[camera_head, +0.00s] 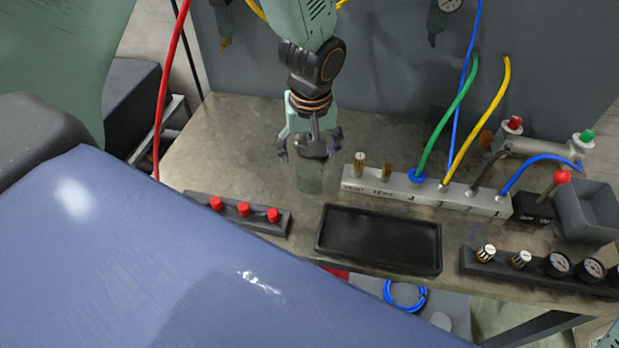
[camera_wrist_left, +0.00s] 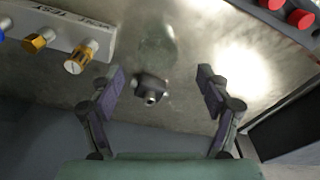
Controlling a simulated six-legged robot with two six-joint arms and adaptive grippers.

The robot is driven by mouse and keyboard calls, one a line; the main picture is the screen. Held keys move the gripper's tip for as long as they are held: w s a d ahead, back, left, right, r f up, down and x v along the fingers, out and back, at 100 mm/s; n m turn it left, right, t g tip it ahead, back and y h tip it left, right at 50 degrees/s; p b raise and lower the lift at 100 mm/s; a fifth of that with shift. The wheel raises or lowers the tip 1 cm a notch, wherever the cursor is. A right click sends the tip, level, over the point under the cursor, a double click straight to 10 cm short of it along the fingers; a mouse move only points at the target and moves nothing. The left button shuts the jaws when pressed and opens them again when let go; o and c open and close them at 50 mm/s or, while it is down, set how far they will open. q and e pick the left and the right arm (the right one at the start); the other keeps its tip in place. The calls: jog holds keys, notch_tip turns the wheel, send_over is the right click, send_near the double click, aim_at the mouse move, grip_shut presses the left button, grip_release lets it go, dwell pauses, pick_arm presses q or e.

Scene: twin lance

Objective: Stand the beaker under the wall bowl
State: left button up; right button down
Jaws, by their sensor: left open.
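A clear, faintly green beaker (camera_head: 310,178) stands on the bench below my left gripper (camera_head: 309,150). Its see-through form shows faintly in the left wrist view (camera_wrist_left: 157,45), beyond the fingertips. My left gripper is open, fingers pointing down, and grips nothing. A dark piece with a silver tip (camera_wrist_left: 150,88) shows between its fingers; I cannot tell whether it belongs to the beaker. Two dark fittings hang on the back wall, one at upper left (camera_head: 225,25) and one with a gauge (camera_head: 439,22); I cannot tell which is the wall bowl.
A labelled manifold (camera_head: 425,192) with colored hoses stands right of the beaker. A black tray (camera_head: 380,240), a strip with red caps (camera_head: 240,215), a gauge strip (camera_head: 540,268) and a grey bin (camera_head: 590,212) surround it. Bare bench (camera_head: 220,150) lies left of the gripper.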

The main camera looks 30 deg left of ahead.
aim_at(310, 174)
pick_arm(q)
jog(key=shift+w+a+f, duration=0.1)
jog(key=shift+w+f, duration=0.1)
jog(key=shift+f, duration=1.8)
jog(key=shift+w+f, duration=0.15)
jog(key=shift+f, duration=1.8)
jog(key=shift+c, duration=0.2)
jog(key=shift+s, duration=0.1)
jog(key=shift+c, duration=0.7)
jog(key=c, duration=1.1)
jog(key=shift+o, duration=0.2)
notch_tip(310, 174, up, 10)
